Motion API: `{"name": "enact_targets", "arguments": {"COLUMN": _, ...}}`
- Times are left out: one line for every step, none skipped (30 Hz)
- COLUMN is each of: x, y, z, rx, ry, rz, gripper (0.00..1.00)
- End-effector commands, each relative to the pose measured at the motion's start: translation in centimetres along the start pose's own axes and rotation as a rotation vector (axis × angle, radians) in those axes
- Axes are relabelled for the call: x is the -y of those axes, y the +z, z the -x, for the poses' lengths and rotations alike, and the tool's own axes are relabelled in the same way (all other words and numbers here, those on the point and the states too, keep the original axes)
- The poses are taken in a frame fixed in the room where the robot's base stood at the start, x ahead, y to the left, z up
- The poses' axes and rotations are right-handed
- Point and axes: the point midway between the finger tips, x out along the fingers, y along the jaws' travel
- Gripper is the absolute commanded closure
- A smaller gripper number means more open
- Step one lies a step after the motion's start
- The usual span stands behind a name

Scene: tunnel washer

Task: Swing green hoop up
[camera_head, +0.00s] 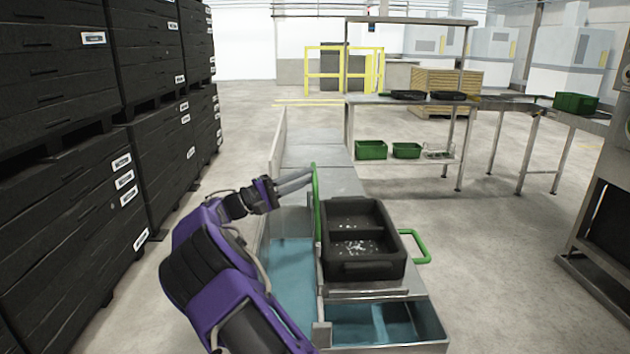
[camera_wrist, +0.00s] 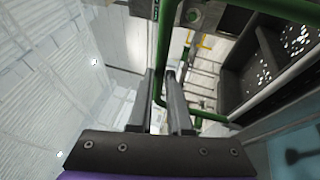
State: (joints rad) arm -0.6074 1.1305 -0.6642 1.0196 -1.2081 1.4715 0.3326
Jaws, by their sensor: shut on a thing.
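A green hoop (camera_head: 317,205) stands upright along the left side of a black bin (camera_head: 362,268). My gripper (camera_head: 311,176) reaches it from the left and is shut on its upper part. In the wrist view the green hoop (camera_wrist: 163,45) runs between the two grey fingers of my gripper (camera_wrist: 161,78), then bends to the right. A second green hoop (camera_head: 424,247) sticks out low on the right side of the bin. The bin has two compartments with white specks inside, and it also shows in the wrist view (camera_wrist: 240,75).
The bin sits on a metal trough with blue-floored basins (camera_head: 290,265). Stacked black crates (camera_head: 70,190) line the left. A metal table (camera_head: 420,101) with green bins (camera_head: 370,150) stands behind.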

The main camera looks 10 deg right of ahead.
Motion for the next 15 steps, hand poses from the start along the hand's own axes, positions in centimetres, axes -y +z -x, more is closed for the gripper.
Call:
{"name": "enact_targets", "arguments": {"x": 0.1, "y": -0.2, "z": 0.4, "rx": -0.002, "ry": 0.028, "rz": 0.009, "gripper": 1.0}}
{"name": "enact_targets", "arguments": {"x": 0.1, "y": -0.3, "z": 0.6, "rx": -0.002, "ry": 0.043, "rz": 0.014, "gripper": 1.0}}
{"name": "enact_targets", "arguments": {"x": 0.1, "y": -0.4, "z": 0.8, "rx": -0.001, "ry": 0.06, "rz": 0.022, "gripper": 1.0}}
{"name": "enact_targets", "arguments": {"x": 0.1, "y": -0.4, "z": 0.9, "rx": -0.001, "ry": 0.071, "rz": 0.027, "gripper": 1.0}}
{"name": "enact_targets", "arguments": {"x": 0.1, "y": -0.5, "z": 1.0, "rx": 0.0, "ry": 0.081, "rz": 0.031, "gripper": 1.0}}
{"name": "enact_targets", "arguments": {"x": 0.1, "y": -0.5, "z": 1.1, "rx": 0.0, "ry": 0.092, "rz": 0.037, "gripper": 1.0}}
{"name": "enact_targets", "arguments": {"x": 0.1, "y": -0.6, "z": 1.2, "rx": 0.0, "ry": 0.101, "rz": 0.04, "gripper": 1.0}}
{"name": "enact_targets", "arguments": {"x": 0.1, "y": -0.6, "z": 1.3, "rx": 0.0, "ry": 0.108, "rz": 0.043, "gripper": 1.0}}
{"name": "enact_targets", "arguments": {"x": 0.1, "y": -0.7, "z": 1.4, "rx": 0.0, "ry": 0.116, "rz": 0.047, "gripper": 1.0}}
{"name": "enact_targets", "arguments": {"x": 0.1, "y": -0.7, "z": 1.5, "rx": 0.0, "ry": 0.122, "rz": 0.049, "gripper": 1.0}}
{"name": "enact_targets", "arguments": {"x": 0.1, "y": -0.7, "z": 1.5, "rx": 0.0, "ry": 0.126, "rz": 0.051, "gripper": 1.0}}
{"name": "enact_targets", "arguments": {"x": 0.1, "y": -0.7, "z": 1.6, "rx": 0.0, "ry": 0.131, "rz": 0.053, "gripper": 1.0}}
{"name": "enact_targets", "arguments": {"x": 0.0, "y": -0.8, "z": 1.6, "rx": 0.0, "ry": 0.133, "rz": 0.053, "gripper": 1.0}}
{"name": "enact_targets", "arguments": {"x": 0.0, "y": -0.8, "z": 1.7, "rx": 0.0, "ry": 0.135, "rz": 0.054, "gripper": 1.0}}
{"name": "enact_targets", "arguments": {"x": 0.0, "y": -0.8, "z": 1.7, "rx": 0.0, "ry": 0.137, "rz": 0.055, "gripper": 1.0}}
